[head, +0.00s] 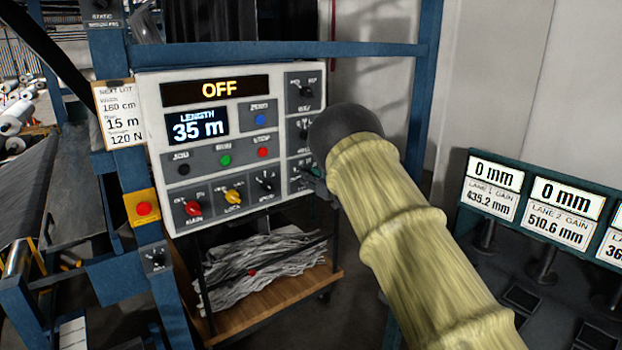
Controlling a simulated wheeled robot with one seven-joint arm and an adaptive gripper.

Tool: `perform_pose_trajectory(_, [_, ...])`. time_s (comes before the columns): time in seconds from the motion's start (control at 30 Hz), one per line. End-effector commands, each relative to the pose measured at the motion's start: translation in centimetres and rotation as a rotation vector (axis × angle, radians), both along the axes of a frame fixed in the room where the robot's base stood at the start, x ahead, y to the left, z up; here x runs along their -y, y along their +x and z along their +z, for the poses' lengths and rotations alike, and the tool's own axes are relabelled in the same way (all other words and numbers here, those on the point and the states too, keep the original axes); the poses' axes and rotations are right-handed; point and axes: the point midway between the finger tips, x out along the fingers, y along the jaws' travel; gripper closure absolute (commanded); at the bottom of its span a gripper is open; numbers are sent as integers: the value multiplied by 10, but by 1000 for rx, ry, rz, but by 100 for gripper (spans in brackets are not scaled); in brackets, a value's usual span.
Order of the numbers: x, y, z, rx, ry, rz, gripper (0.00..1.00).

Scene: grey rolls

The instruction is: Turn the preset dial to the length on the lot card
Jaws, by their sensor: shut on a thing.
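The lot card (119,115) hangs at the panel's left edge and reads 160 cm, 15 m and 120 N. The length display (198,125) on the light grey control panel (178,165) reads 35 m. A column of dials runs down the panel's right side; the top dial (305,90) is clear, and my arm covers part of the lower ones. My gripper (314,172) is mostly hidden by my sleeved arm. It is at the lower right of the panel, shut on a dial there. That dial's pointer and label are hidden.
The upper display (219,89) reads OFF. A red stop button on a yellow box (143,208) is left of the panel. Several knobs, including red (193,207) and yellow (232,195), line its bottom. Lane gauges (565,213) stand at right. A wooden cart (270,298) is below.

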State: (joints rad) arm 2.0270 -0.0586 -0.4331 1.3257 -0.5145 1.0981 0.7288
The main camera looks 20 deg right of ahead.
Motion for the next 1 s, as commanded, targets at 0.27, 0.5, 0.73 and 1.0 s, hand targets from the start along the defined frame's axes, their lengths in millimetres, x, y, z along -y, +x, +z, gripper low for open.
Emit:
perform_pose_trajectory(0.27, [2, 0, 2, -40, 119, -2, 91])
perform_pose_trajectory(0.5, [2, 0, 2, -110, 315, -2, 91])
perform_pose_trajectory(0.73, [2, 0, 1, -185, 521, -2, 91])
perform_pose_trajectory(1.0, [3, 0, 0, -273, 761, -2, 91])
